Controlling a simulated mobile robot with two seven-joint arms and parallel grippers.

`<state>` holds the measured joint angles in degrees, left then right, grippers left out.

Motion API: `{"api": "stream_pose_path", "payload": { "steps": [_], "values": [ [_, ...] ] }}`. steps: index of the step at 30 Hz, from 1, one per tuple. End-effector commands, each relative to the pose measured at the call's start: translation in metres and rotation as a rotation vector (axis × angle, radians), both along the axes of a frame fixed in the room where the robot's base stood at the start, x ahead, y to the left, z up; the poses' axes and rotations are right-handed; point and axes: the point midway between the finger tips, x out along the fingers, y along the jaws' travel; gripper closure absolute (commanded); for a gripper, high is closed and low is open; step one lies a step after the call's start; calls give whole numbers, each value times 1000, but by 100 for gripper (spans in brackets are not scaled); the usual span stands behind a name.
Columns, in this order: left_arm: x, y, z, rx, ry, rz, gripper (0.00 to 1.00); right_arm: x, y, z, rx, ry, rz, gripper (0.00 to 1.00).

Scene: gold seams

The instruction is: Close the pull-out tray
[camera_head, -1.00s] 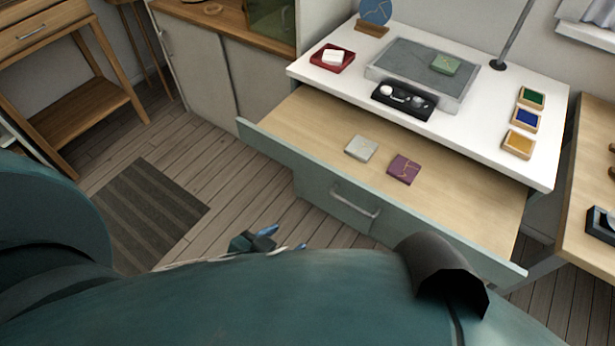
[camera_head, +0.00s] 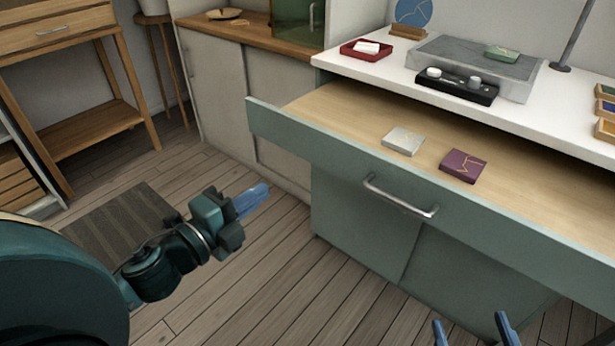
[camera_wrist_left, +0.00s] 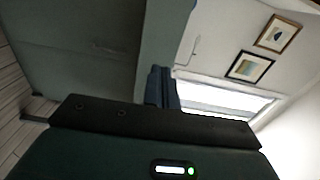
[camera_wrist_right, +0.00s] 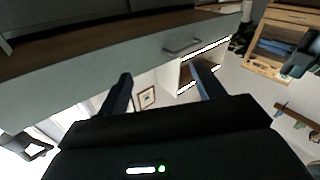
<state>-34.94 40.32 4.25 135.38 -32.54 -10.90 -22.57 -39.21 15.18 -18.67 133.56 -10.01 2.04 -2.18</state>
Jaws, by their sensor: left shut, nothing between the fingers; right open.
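The pull-out tray (camera_head: 340,120) is out from under the white worktop. It has a wooden bed, a grey-green front panel and a metal handle (camera_head: 400,199). A pale square tile (camera_head: 403,141) and a purple tile with gold seams (camera_head: 463,166) lie on it. My left gripper (camera_head: 252,200) is shut and empty, left of the front panel and apart from it. Its fingers also show in the left wrist view (camera_wrist_left: 162,88). My right gripper (camera_head: 477,330) is open and empty, low in front of the tray; it also shows in the right wrist view (camera_wrist_right: 163,88).
The white worktop (camera_head: 370,70) above carries a red dish (camera_head: 366,50), a grey slab (camera_head: 520,75) and a black holder (camera_head: 456,86). A low cabinet (camera_head: 225,90) stands to the left. The floor before the tray is clear.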

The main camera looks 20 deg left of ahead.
Motion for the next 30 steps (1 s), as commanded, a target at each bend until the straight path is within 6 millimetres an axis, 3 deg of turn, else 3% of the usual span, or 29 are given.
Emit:
{"api": "stream_pose_path", "payload": {
  "steps": [8, 30],
  "values": [
    [20, -6, 2, 7, -10, -5, 100, -1, 1, 1, 1, -15, 6, 33],
    [118, -31, 2, 6, -8, -1, 100, -3, 5, -1, 14, -63, 23, 33]
  ]
}}
